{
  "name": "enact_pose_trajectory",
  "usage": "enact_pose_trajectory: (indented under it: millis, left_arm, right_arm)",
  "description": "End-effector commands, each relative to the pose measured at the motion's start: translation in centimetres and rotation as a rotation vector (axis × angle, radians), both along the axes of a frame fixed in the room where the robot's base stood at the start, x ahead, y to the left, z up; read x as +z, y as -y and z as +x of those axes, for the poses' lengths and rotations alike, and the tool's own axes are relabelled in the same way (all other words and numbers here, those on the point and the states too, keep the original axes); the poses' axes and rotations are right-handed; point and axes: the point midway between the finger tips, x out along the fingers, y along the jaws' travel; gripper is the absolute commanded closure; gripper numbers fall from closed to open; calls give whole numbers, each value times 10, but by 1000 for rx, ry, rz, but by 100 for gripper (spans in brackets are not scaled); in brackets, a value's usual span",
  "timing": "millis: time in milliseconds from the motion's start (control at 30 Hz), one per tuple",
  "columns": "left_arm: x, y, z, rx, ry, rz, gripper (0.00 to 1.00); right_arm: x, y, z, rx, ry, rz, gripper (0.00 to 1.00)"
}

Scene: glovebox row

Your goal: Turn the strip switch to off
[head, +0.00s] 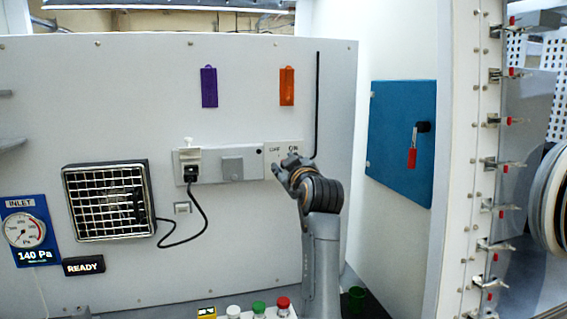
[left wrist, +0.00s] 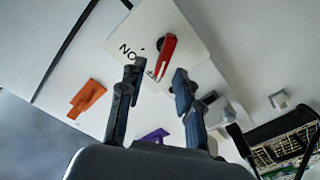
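The power strip (head: 222,166) runs across the pale wall panel. Its right end is a plate with OFF and ON labels (head: 291,149). My left gripper (head: 283,166) is in front of this plate and hides the switch in the head view. In the left wrist view, the red switch lever (left wrist: 165,56) sits on the white plate (left wrist: 144,24), beside the upside-down ON label. My left gripper (left wrist: 157,73) is open there, with one finger on each side of the lever's tip; I cannot tell whether it touches. My right gripper is not in view.
A black plug (head: 191,174) and cable sit at the strip's left. A caged vent (head: 108,200), purple tag (head: 209,87) and orange tag (head: 287,86) are on the wall. A blue panel (head: 390,140) with another red-handled lever (head: 412,157) is at right. Coloured buttons (head: 258,308) line the bottom.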

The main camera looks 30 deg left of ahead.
Motion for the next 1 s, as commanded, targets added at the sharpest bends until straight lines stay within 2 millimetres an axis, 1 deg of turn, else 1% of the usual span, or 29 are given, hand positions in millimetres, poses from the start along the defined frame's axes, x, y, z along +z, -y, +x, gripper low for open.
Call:
enact_pose_trajectory:
  millis: [33,100,300,433,1000]
  left_arm:
    - [-1,9,-6,-2,0,0,66]
    - [-1,17,-14,-3,0,-1,66]
    - [-1,34,-28,-1,0,0,66]
    - [-1,37,-31,0,-2,0,66]
    - [0,37,-31,0,-1,1,66]
  right_arm:
    - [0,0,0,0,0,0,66]
    - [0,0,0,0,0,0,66]
    - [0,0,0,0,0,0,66]
    - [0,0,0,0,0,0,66]
    - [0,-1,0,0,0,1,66]
